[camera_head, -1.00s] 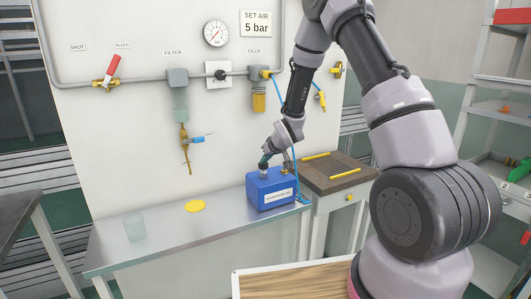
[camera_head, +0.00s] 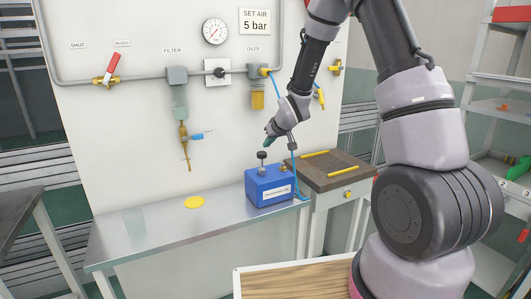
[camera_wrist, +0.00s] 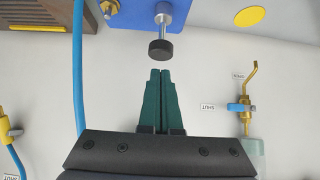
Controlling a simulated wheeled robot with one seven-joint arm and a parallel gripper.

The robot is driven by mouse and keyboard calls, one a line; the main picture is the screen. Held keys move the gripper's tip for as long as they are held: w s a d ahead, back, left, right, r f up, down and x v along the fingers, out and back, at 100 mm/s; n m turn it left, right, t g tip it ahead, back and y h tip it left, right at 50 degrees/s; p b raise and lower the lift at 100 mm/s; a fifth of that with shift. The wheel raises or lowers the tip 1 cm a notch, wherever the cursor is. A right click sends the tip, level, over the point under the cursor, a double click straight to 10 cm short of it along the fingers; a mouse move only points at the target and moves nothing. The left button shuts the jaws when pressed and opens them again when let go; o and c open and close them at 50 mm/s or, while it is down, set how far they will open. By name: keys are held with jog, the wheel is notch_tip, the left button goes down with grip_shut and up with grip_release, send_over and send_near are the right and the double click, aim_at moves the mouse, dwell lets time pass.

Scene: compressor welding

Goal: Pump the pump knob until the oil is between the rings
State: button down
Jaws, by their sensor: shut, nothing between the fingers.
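The blue pump box (camera_head: 258,193) stands on the right end of the metal bench. Its black knob (camera_head: 262,155) stands raised on a thin metal stem, and it also shows in the wrist view (camera_wrist: 160,49). My gripper (camera_head: 268,141) is just above the knob and apart from it. In the wrist view the green fingers (camera_wrist: 160,72) are together and empty, with a small gap to the knob. The oiler (camera_head: 258,99) on the wall panel has an amber bowl. Its rings and oil level are too small to make out.
A blue hose (camera_head: 292,150) hangs beside my wrist down to the bench. A yellow disc (camera_head: 194,202) and a clear cup (camera_head: 134,222) are on the bench, left of the pump. A gauge (camera_head: 215,32) is on the panel.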

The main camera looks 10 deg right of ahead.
jog(key=shift+v, duration=2.4)
jog(key=s+d+r+m+h, duration=0.1)
jog(key=s+d+r+m, duration=0.1)
jog(key=s+d+r, duration=0.35)
jog(key=s+d+r+m+h, duration=0.1)
jog(key=s+d+r+m, duration=0.15)
jog(key=s+r, duration=0.65)
jog(key=s+r+m, duration=0.1)
jog(key=s+r, duration=0.3)
jog(key=s, duration=0.4)
jog(key=s+r+m+g+y, duration=0.1)
jog(key=s+r, duration=0.3)
jog(key=s, duration=0.5)
jog(key=shift+d+r+m+g, duration=0.3)
jog(key=shift+d+m, duration=0.1)
jog(key=shift+m, duration=0.25)
